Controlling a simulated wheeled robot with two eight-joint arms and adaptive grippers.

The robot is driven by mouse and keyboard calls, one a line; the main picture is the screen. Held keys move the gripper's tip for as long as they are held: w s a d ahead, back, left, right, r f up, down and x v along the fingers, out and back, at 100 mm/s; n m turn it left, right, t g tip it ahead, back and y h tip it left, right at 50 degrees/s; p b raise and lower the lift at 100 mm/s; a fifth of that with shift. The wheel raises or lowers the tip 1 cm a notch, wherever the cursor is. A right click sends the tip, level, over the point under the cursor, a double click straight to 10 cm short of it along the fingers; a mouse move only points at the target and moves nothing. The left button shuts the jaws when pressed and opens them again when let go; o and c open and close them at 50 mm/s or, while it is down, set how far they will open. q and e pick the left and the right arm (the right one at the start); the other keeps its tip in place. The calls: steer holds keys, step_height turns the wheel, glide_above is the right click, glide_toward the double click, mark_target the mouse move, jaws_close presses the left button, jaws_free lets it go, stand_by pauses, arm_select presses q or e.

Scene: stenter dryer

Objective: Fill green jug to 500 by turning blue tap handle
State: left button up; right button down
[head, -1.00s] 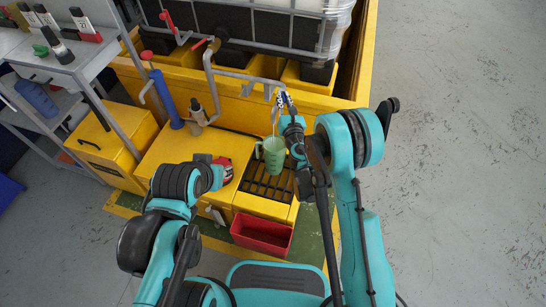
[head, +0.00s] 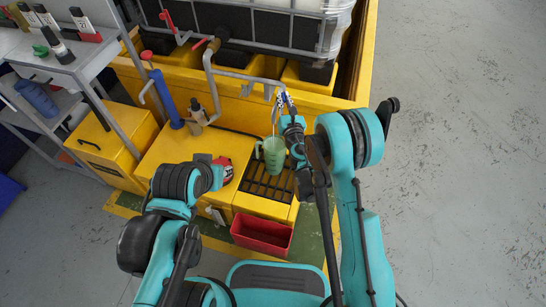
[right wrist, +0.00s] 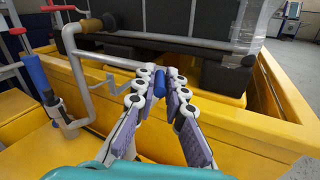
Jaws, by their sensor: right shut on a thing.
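The green jug (head: 273,154) stands upright on the black drain grate (head: 268,182), below the end of the grey pipe. A thin pale stream seems to run from the tap into it. Its level and scale marks are too small to read. My right gripper (head: 283,99) is at the tap above and slightly right of the jug. In the right wrist view, its fingers are shut on the blue tap handle (right wrist: 160,81).
A red bin (head: 262,235) is in front of the grate. A blue cylinder (head: 166,100) and a brownish bottle (head: 197,115) stand to the left. The grey pipe (head: 245,76) runs along the yellow bund wall (head: 335,104). Grey floor is clear to the right.

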stand_by(0.3)
steer(key=shift+w+d+n+g+y, duration=0.1)
steer(key=shift+d+n+g+y, duration=0.2)
steer(key=shift+n+y, duration=0.35)
steer(key=shift+w+d+n+g+y, duration=0.1)
steer(key=shift+d+n+g+y, duration=0.1)
steer(key=shift+n+g+y, duration=0.4)
steer(key=shift+w+d+n+g+y, duration=0.1)
steer(key=shift+d+n+y, duration=0.2)
steer(key=shift+y, duration=0.55)
steer(key=shift+w, duration=0.1)
stand_by(2.4)
steer(key=shift+w+d+n+g+y, duration=0.2)
steer(key=shift+d+n+g+y, duration=0.05)
steer(key=shift+n+g+y, duration=0.55)
steer(key=shift+w+d+n+g+y, duration=0.25)
steer(key=shift+n+g+y, duration=0.4)
steer(key=shift+y, duration=0.2)
steer(key=shift+w+d+n+g+y, duration=0.2)
steer(key=shift+d+n+g+y, duration=0.05)
steer(key=shift+n+g+y, duration=0.55)
